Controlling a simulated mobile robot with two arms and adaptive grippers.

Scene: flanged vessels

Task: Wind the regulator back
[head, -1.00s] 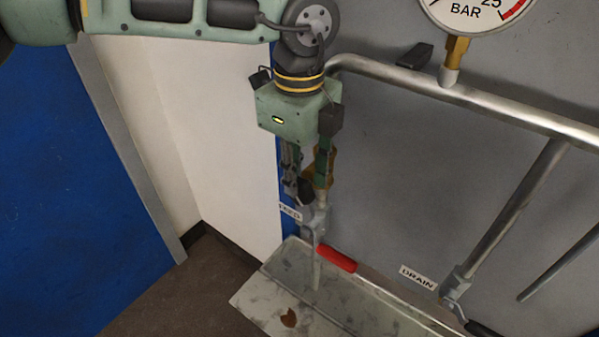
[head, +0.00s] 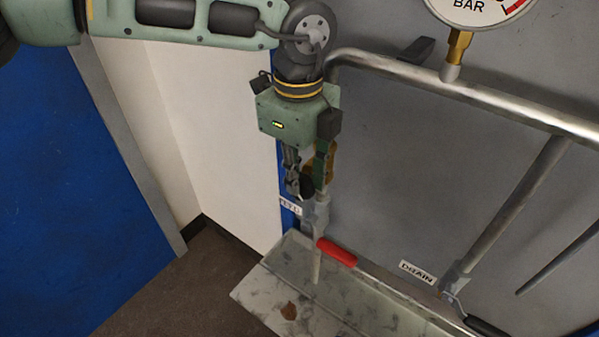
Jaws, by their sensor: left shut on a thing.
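My left gripper (head: 307,182) hangs fingers-down from my left arm in the head view, in front of the pipework at the grey panel's left edge. It is shut on a dark, rounded knob (head: 308,188), which appears to belong to the regulator. A brass-coloured body (head: 321,160) shows partly behind the fingers. The fingers hide much of both, so the exact contact and the knob's turn cannot be read. My right gripper is not in view.
A pressure gauge (head: 478,8) stands on a horizontal pipe (head: 490,101). A red-handled valve (head: 337,252) sits below my gripper, above a stained tray (head: 262,300). A DRAIN label (head: 417,272) and a black lever (head: 486,327) are to the right.

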